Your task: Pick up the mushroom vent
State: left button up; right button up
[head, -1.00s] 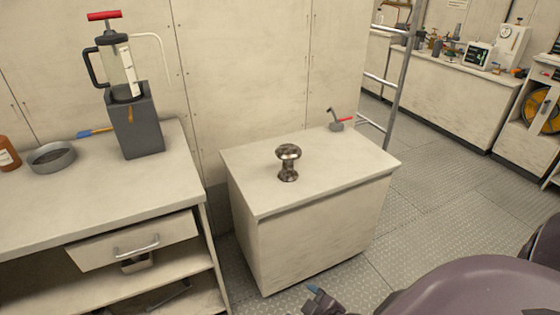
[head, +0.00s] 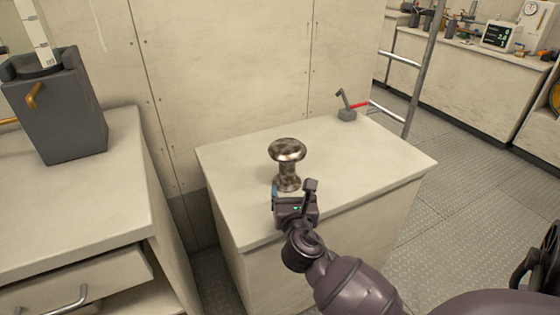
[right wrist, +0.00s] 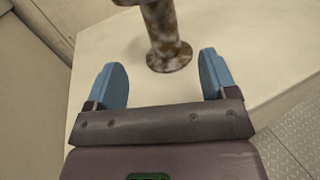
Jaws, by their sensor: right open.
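The mushroom vent (head: 287,152) is a mottled brown-grey metal piece with a domed cap, a narrow stem and a flared foot. It stands upright on the white cabinet top. My right gripper (head: 293,189) is open just in front of it, low near the cabinet top. In the right wrist view the vent's stem and foot (right wrist: 164,45) lie beyond and between the two blue fingertips of the gripper (right wrist: 163,80), with nothing held. The vent's cap is mostly cut off at the top of that view. My left gripper is not in view.
The white cabinet (head: 375,150) has clear space around the vent. A workbench (head: 90,200) with a grey block (head: 60,125) stands at left; a ladder (head: 420,75) rises behind right.

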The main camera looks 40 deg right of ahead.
aim_at(288, 168)
jog(key=b+x, duration=0.1)
jog(key=x, duration=0.4)
jog(key=shift+w+d+r, duration=0.2)
jog(key=shift+w, duration=0.05)
jog(key=shift+w+d, duration=0.35)
jog(key=shift+w, duration=0.05)
jog(key=b+x, duration=0.1)
jog(key=x, duration=0.2)
jog(key=shift+w+d+b, duration=0.1)
jog(key=shift+b, duration=0.2)
jog(key=shift+w+d+r, duration=0.1)
jog(key=shift+w+d, duration=0.1)
jog(key=shift+w, duration=0.1)
jog(key=shift+w+d+r, duration=0.1)
jog(key=shift+r, duration=0.05)
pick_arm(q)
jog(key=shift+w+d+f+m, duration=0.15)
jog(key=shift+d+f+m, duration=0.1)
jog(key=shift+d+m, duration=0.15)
pick_arm(e)
jog(key=c, duration=1.2)
